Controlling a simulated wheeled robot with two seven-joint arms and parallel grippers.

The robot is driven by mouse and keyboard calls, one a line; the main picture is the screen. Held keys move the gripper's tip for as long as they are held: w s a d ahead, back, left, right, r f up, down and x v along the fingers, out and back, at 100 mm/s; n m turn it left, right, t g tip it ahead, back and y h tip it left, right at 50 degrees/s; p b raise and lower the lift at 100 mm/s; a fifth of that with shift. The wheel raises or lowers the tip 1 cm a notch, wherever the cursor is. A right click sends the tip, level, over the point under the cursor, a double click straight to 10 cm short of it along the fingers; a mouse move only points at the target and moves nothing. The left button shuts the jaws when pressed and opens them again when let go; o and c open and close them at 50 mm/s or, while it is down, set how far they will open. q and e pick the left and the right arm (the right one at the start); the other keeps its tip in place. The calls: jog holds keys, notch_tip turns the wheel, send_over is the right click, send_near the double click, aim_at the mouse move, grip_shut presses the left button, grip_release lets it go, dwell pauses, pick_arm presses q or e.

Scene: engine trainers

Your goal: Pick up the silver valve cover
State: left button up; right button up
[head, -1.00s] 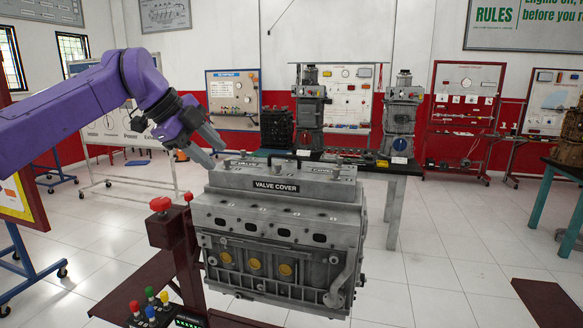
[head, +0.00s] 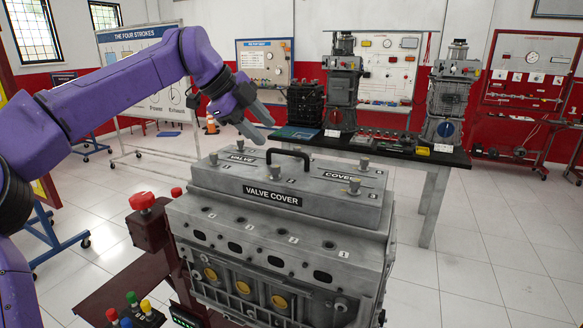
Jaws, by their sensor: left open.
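The silver valve cover (head: 315,187) sits on top of the grey engine block (head: 270,245) in the middle of the head view. It has a black arched handle (head: 288,154) on top and a black label reading VALVE COVER on its front. My left gripper (head: 262,130) is open and empty, in the air above and behind the cover's far left part, apart from the handle. Its fingers point down and to the right. My right gripper is not in view.
A red-knobbed post (head: 143,202) and a panel with coloured buttons (head: 133,314) stand at the engine's left. Behind it, a dark-topped workbench (head: 400,150) holds engine parts and tools. The floor to the right is clear.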

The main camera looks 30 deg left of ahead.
aim_at(286, 151)
pick_arm(q)
jog(key=p+x, duration=0.1)
jog(key=x, duration=0.2)
jog(key=d+x, duration=0.1)
jog(key=x, duration=0.3)
jog(key=shift+d+f+p, duration=0.15)
jog(key=shift+d+p, duration=0.05)
jog(key=shift+p, duration=0.2)
grip_shut()
dwell(0.8)
